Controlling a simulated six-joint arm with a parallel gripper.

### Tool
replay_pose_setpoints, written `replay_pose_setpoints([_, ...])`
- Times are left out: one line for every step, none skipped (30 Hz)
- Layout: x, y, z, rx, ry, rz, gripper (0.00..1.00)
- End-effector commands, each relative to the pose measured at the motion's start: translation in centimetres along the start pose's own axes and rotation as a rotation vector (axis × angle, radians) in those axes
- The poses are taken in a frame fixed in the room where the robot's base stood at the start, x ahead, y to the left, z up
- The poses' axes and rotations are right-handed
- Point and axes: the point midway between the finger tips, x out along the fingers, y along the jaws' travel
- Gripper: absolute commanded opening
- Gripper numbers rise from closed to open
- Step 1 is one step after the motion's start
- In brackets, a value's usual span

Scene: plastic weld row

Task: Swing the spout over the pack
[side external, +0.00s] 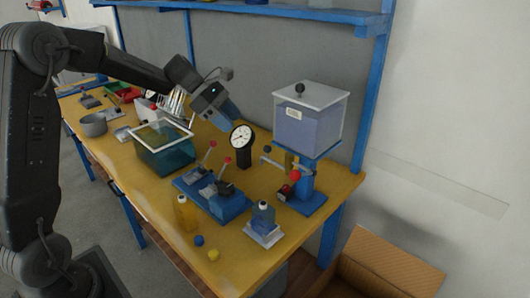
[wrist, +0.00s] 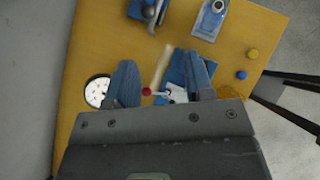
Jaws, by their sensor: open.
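My gripper (side external: 228,112) is open with its blue fingers pointing down, above the bench behind the dial gauge, with no held object visible. In the wrist view the spread fingers (wrist: 163,80) have a pale blurred rod (wrist: 161,66) between them in the picture; I cannot tell what it belongs to. A clear hopper (side external: 308,118) stands on a blue post at the right. A thin bar with a dark knob (side external: 277,161) sticks out below it, apparently the spout. The pack, seemingly the blue bottle-like pouch (side external: 263,214), stands upright on a white plate, apart from my gripper.
A dial gauge (side external: 241,142) stands near my gripper. A blue clamp base (side external: 226,207) with red-knobbed levers lies in front. A yellow bottle (side external: 185,213) and small blue and yellow caps (side external: 213,254) are near the front edge. A teal-filled tank (side external: 165,153) stands at left.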

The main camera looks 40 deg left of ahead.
Motion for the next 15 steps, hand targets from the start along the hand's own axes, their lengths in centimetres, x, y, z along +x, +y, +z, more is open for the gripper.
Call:
replay_pose_setpoints([0.2, 0.8, -0.6, -0.048, -0.015, 0.002, 0.48])
replay_pose_setpoints([0.2, 1.1, -0.8, -0.07, -0.023, 0.004, 0.48])
replay_pose_setpoints([0.3, 1.4, -1.0, -0.09, -0.031, 0.005, 0.48])
replay_pose_setpoints([0.4, 1.5, -1.1, -0.1, -0.034, 0.006, 0.48])
replay_pose_setpoints([0.5, 1.6, -1.1, -0.107, -0.036, 0.006, 0.48])
replay_pose_setpoints([0.8, 1.6, -1.1, -0.11, -0.037, 0.006, 0.48])
replay_pose_setpoints([1.0, 1.6, -1.1, -0.111, -0.037, 0.006, 0.48])
replay_pose_setpoints([1.4, 1.6, -1.1, -0.11, -0.037, 0.005, 0.48])
replay_pose_setpoints([1.9, 1.6, -1.0, -0.109, -0.037, 0.003, 0.48])
replay_pose_setpoints([2.4, 1.5, -1.0, -0.108, -0.037, 0.003, 0.48])
replay_pose_setpoints([2.9, 1.5, -1.0, -0.108, -0.036, 0.003, 0.48])
replay_pose_setpoints([3.7, 1.5, -0.9, -0.107, -0.035, 0.002, 0.48])
replay_pose_setpoints([4.3, 1.5, -0.9, -0.107, -0.036, 0.001, 0.48])
replay_pose_setpoints([4.9, 1.5, -0.9, -0.108, -0.036, 0.002, 0.48])
replay_pose_setpoints([5.8, 1.5, -0.9, -0.106, -0.035, 0.001, 0.48])
